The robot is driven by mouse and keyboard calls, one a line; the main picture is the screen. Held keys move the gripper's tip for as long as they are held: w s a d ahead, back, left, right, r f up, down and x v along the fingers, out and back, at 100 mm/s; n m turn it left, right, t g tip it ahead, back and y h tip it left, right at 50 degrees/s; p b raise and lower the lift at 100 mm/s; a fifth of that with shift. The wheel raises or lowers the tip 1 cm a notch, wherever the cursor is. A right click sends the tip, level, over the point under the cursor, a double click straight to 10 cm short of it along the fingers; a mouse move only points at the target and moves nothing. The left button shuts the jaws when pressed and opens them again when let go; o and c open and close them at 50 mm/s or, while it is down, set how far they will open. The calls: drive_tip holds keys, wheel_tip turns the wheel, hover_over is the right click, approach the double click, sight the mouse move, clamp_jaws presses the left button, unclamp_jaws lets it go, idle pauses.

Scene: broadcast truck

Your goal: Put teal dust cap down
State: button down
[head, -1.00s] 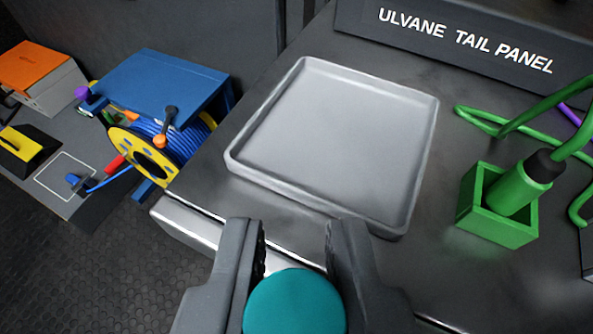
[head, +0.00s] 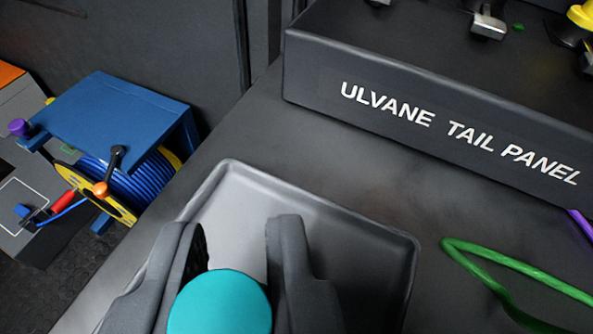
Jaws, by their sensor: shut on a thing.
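The teal dust cap (head: 220,303) is round and shows at the bottom of the head view between the two dark fingers of my gripper (head: 232,265). My gripper is shut on it. The cap and fingers are in front of a shallow grey tray (head: 345,222) with a raised rim, and they hide its left and near parts. The visible floor of the tray is empty. I cannot tell how high the cap is above the tray floor.
The dark panel box labelled ULVANE TAIL PANEL (head: 440,115) stands behind the tray. A green cable (head: 510,268) lies to the right. A blue cable reel (head: 130,180) under a blue cover (head: 115,110) is at the left. Grey bench top is clear between tray and panel.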

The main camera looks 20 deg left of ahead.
sight(264, 286)
drive_tip(key=shift+w+a+f, duration=0.1)
drive_tip(key=shift+w+f, duration=0.15)
drive_tip(key=shift+w, duration=0.6)
wheel_tip(264, 286, down, 3)
drive_tip(key=shift+f+b, duration=0.2)
drive_tip(key=shift+b, duration=1.05)
drive_tip(key=shift+r, duration=0.1)
drive_tip(key=c, duration=1.3)
unclamp_jaws()
drive_tip(key=shift+c, duration=0.2)
drive_tip(key=p+v, duration=0.3)
drive_tip(key=v, duration=0.7)
drive_tip(key=shift+s+r, duration=0.15)
drive_tip(key=shift+s, duration=0.1)
drive_tip(key=shift+p+v, duration=0.3)
drive_tip(key=shift+v, duration=0.5)
